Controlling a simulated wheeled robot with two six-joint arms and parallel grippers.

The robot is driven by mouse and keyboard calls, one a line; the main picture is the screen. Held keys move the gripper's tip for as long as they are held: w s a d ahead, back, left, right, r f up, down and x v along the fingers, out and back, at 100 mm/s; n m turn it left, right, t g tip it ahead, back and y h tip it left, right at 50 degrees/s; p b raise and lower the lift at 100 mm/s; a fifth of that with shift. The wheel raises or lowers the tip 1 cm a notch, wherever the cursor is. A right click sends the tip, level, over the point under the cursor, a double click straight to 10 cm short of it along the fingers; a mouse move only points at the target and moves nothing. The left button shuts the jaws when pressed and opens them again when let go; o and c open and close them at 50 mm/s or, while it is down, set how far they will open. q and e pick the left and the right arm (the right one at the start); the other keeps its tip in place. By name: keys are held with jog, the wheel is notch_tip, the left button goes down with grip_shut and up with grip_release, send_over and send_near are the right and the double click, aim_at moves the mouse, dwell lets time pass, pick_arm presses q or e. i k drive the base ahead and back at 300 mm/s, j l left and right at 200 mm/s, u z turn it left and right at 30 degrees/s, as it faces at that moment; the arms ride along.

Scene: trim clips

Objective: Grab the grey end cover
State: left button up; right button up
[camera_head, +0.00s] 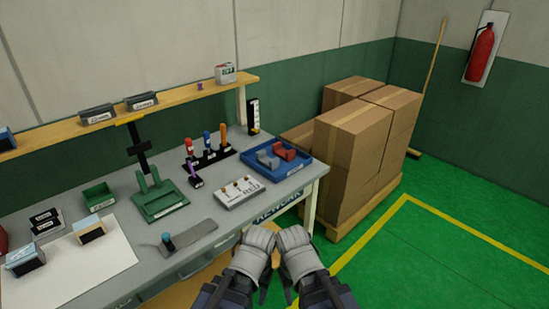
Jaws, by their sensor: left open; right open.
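A grey piece (267,158), which looks like the grey end cover, lies in a blue tray (262,176) on the right end of the workbench. A red piece (285,150) lies beside it in the same tray. My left gripper (258,242) and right gripper (294,241) are side by side at the bottom centre, in front of the bench's right end. Both are open and apart from the grey piece, with nothing seen in them. Their fingers are small and hard to make out.
A green fixture (160,200) stands further left. Stacked cardboard boxes (345,150) on a pallet stand right of the bench. The green floor at right is clear.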

aim_at(23, 260)
jog(key=u, duration=1.95)
jog(key=j+z, duration=0.15)
jog(key=z, duration=0.25)
jog(key=j+z, duration=0.15)
jog(key=z, duration=0.2)
jog(key=j+z, duration=0.15)
jog(key=z, duration=0.25)
jog(key=j+z, duration=0.2)
jog(key=z, duration=0.2)
jog(key=k+j+z, duration=0.15)
jog(key=j, duration=0.25)
jog(key=j+z, duration=0.15)
jog(key=j, duration=0.3)
jog(key=k+j+z, duration=0.15)
jog(key=j, duration=0.2)
jog(key=k+j+z, duration=0.15)
jog(key=j, duration=0.2)
jog(key=k+j, duration=0.3)
jog(key=j, duration=0.2)
jog(key=i, duration=0.35)
